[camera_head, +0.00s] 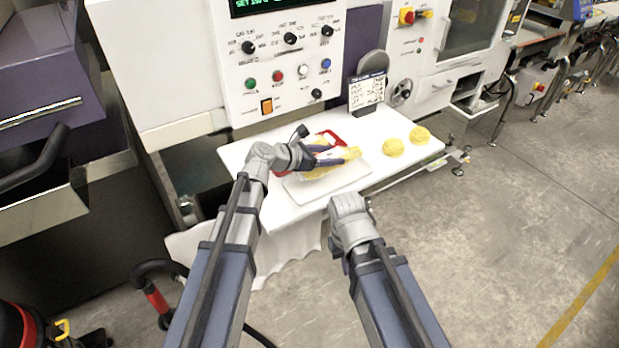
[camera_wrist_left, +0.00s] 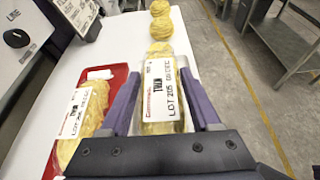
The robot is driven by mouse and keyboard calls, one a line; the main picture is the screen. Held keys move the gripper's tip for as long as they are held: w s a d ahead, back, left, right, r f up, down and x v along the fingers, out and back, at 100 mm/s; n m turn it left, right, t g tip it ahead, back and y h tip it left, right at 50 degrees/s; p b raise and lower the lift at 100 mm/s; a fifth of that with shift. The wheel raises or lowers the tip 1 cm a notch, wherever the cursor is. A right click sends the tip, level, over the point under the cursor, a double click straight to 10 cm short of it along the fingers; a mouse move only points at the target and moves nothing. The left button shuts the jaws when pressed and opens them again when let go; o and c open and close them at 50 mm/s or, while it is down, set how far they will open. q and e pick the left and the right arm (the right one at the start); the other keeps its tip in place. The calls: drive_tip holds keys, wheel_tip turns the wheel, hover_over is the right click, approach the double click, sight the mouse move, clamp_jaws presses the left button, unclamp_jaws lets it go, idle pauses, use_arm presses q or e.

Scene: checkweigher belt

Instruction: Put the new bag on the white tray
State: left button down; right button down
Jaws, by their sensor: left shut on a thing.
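My left gripper (camera_head: 331,159) is shut on a yellow bag (camera_head: 351,153) with a white label. In the left wrist view the held bag (camera_wrist_left: 162,90) sits between the two fingers, its label reading TWIN and LOT 205. The bag is over the white tray (camera_head: 345,182); I cannot tell whether it touches it. A second yellow bag (camera_wrist_left: 85,110) with a similar label lies on the red tray (camera_wrist_left: 117,72), left of the gripper. The red tray's rim (camera_head: 331,136) shows behind my left gripper. My right gripper (camera_head: 347,203) is in front of the table; its fingers are hidden.
A small sign (camera_head: 367,92) stands at the table's back. A control panel (camera_head: 288,65) rises behind. The table's right front is clear.

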sight(329, 155)
use_arm(q)
wheel_tip(329, 155, up, 7)
drive_tip(key=p, duration=0.6)
drive_tip(key=shift+f, duration=0.2)
wheel_tip(329, 155, down, 7)
drive_tip(key=b, duration=0.6)
drive_tip(key=shift+w+r+b, duration=0.1)
drive_tip(key=shift+r+b, duration=0.05)
drive_tip(key=shift+b, duration=0.2)
wheel_tip(329, 155, down, 4)
drive_tip(key=b, duration=0.3)
drive_tip(key=shift+r+b, duration=0.15)
drive_tip(key=shift+b, duration=0.2)
drive_tip(key=shift+f, duration=0.2)
drive_tip(key=shift+c, duration=0.5)
unclamp_jaws()
drive_tip(key=shift+r, duration=0.1)
